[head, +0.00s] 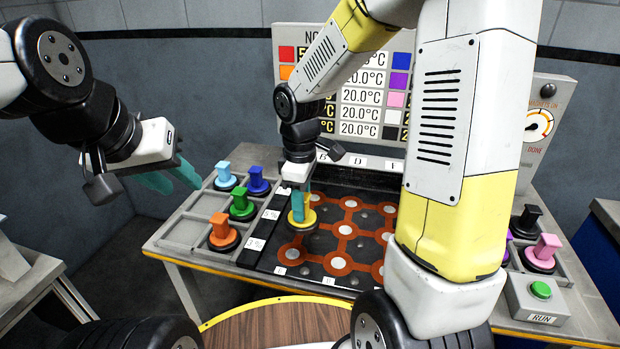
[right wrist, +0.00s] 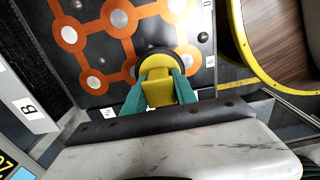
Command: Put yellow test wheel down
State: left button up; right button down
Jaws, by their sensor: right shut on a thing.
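The yellow test wheel (head: 303,222) is at the left part of the dark board (head: 323,245) with orange linked rings. My right gripper (head: 300,204) points down and is shut on the wheel's upright handle. In the right wrist view, the teal fingers (right wrist: 161,90) clasp both sides of the yellow handle (right wrist: 158,92), with the wheel's dark rim over part of the orange pattern. I cannot tell whether the wheel touches the board, and the spot under it is hidden. My left gripper (head: 172,178) is open and empty, left of the table, away from the wheel.
A left tray (head: 183,232) holds light blue, blue, green and orange (head: 222,232) wheels. Black and pink (head: 543,252) wheels stand at the right, near the green RUN button (head: 540,289). A temperature panel (head: 362,100) and a dial (head: 538,125) stand behind. My right arm covers the board's right side.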

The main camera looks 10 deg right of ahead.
jog(key=w+d, duration=0.1)
jog(key=w, duration=0.4)
jog(key=w+d+f, duration=0.1)
jog(key=w+d, duration=0.1)
jog(key=w, duration=0.3)
jog(key=w+d, duration=0.2)
jog(key=w, duration=0.3)
jog(key=shift+d+f, duration=0.15)
jog(key=shift+f, duration=0.05)
jog(key=shift+w+d+f, duration=0.1)
jog(key=shift+w+f, duration=0.1)
jog(key=shift+f, duration=0.7)
jog(key=shift+w+f, duration=0.15)
jog(key=shift+f, duration=0.7)
jog(key=shift+f, duration=0.15)
jog(key=c, duration=1)
grip_release()
notch_tip(320, 180, up, 12)
jog(key=s+d+r+m+t, duration=0.25)
jog(key=s+r+m, duration=0.35)
jog(key=s+r, duration=0.5)
jog(key=s+m+t+y, duration=0.2)
jog(key=s+m, duration=0.4)
jog(key=s, duration=1)
jog(key=shift+a+f+m+t, duration=0.15)
jog(key=shift+f+m+t, duration=0.3)
jog(key=shift+t, duration=0.4)
